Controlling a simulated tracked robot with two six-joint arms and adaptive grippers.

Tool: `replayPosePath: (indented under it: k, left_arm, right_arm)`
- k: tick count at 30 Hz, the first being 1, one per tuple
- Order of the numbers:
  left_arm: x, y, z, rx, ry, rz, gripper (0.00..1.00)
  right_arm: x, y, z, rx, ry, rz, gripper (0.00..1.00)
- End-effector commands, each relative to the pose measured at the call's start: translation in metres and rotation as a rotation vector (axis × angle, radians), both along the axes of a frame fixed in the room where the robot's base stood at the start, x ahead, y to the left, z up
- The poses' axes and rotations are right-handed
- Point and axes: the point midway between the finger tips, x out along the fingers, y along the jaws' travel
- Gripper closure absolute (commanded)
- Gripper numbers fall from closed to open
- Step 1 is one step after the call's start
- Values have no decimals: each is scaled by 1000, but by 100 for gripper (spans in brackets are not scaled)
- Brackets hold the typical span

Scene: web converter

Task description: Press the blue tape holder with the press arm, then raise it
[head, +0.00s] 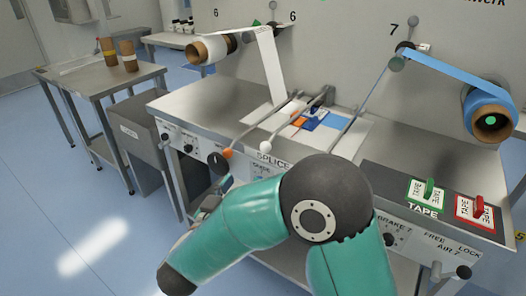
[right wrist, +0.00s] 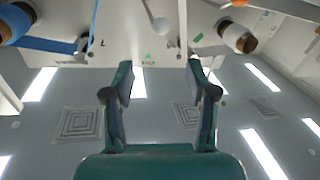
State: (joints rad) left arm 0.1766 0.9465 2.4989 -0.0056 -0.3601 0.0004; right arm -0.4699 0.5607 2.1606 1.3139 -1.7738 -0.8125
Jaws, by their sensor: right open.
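A blue piece (head: 314,116), apparently the blue tape holder, lies on the splice table beside an orange patch. Two slim press arms reach over the table: one ends in a white knob (head: 265,146), the other in an orange knob (head: 227,153). I cannot tell whether either touches the blue piece. In the head view, my right arm mostly hides this gripper, low and in front of the splice table. My left gripper is not in view.
A blue roll (head: 490,115) hangs at right and a white roll (head: 208,48) at upper left, with webs running to the table. Green (head: 425,192) and red (head: 475,210) tape holders sit at front right. A side table (head: 80,78) stands left; the left floor is clear.

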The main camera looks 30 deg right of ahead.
Motion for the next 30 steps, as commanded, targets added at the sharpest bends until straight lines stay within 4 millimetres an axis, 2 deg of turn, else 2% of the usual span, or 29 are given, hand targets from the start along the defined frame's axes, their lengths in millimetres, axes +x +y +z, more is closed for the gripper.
replayPosePath:
  k: [15,19,24,30]
  left_arm:
    - [0,0,10,0,0,0,60]
    - [0,0,12,0,0,0,60]
    - [0,0,14,0,0,0,60]
    - [0,0,14,0,0,0,60]
  right_arm:
    - [58,-89,0,2,0,-4,43]
    - [71,-108,0,1,1,-3,43]
    - [83,-123,0,2,0,0,43]
    - [88,-129,-1,0,0,2,43]
